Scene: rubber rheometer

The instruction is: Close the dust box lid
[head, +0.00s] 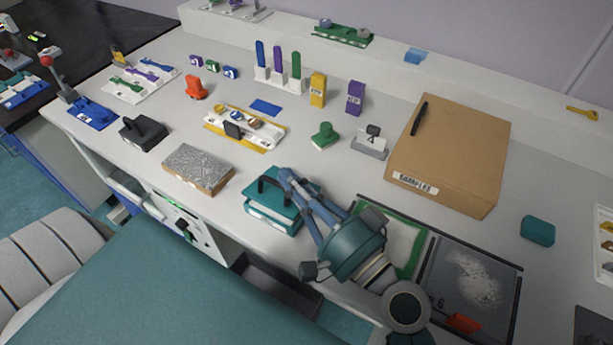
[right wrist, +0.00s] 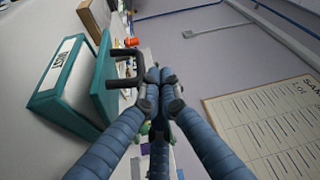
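The dust box (head: 268,217) is white with teal trim and stands near the bench's front edge. Its teal lid (head: 293,203) carries a black handle (head: 262,184). In the right wrist view the box (right wrist: 62,82) shows a "DUST" label, with the lid (right wrist: 104,95) and handle (right wrist: 125,82) to its right. My right gripper (head: 284,174) is at the handle's right end. In the wrist view its fingertips (right wrist: 160,78) are together, close beside the handle; whether they touch it is unclear. My left gripper is not in view.
A grey textured block (head: 198,168) lies left of the box. A green-edged mat (head: 400,240) and a dark powdery tray (head: 470,280) lie right, partly behind my arm. A cardboard samples box (head: 450,150) stands behind. A green stamp-like piece (head: 323,136) stands beyond the lid.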

